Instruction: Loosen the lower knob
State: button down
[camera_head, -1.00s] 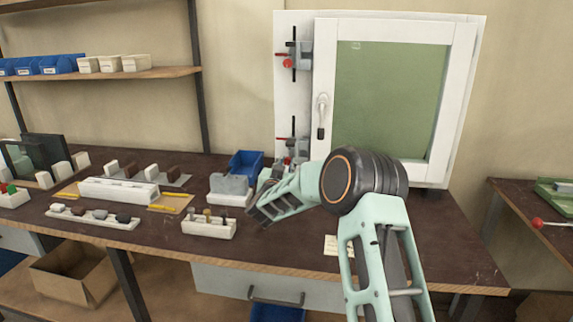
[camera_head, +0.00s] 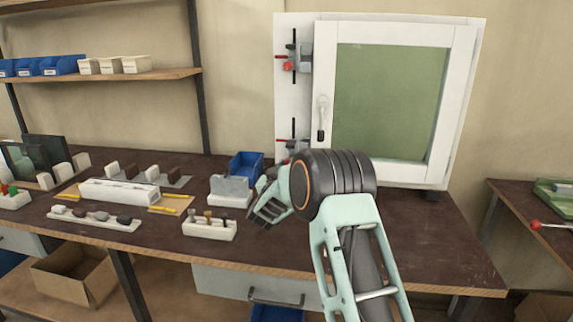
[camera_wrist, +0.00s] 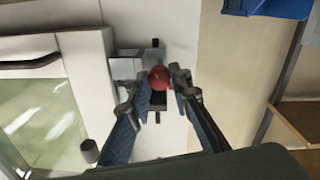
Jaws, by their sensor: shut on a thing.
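The lower knob is a red ball (camera_wrist: 158,76) on the lower clamp, seen between my fingertips in the wrist view. My gripper (camera_wrist: 161,85) is shut on it, one finger on each side. In the head view the lower clamp (camera_head: 293,141) is on the white board left of the window, and my arm hides part of it. The upper clamp (camera_head: 298,57) with its own red knob (camera_head: 288,66) is above it, clear of my arm.
The white window frame (camera_head: 322,75) with its handle (camera_head: 322,118) stands right of the clamps. A blue bin (camera_head: 246,163), a grey block in a white holder (camera_head: 231,188) and a white tool rack (camera_head: 209,231) stand left of my arm. The bench's right part is clear.

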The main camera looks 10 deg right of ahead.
jog(key=shift+f+n+y+p, duration=0.15)
jog(key=shift+n+p, duration=0.6)
jog(key=shift+n, duration=3.7)
jog(key=shift+r+n+y+p, duration=0.2)
jog(key=shift+n+p, duration=0.55)
jog(key=shift+n, duration=3.7)
jog(key=shift+f, duration=0.2)
jog(key=c, duration=1.7)
grip_release()
jog(key=shift+c, duration=0.2)
jog(key=shift+s, duration=0.1)
jog(key=v, duration=1.1)
jog(key=shift+s, duration=0.4)
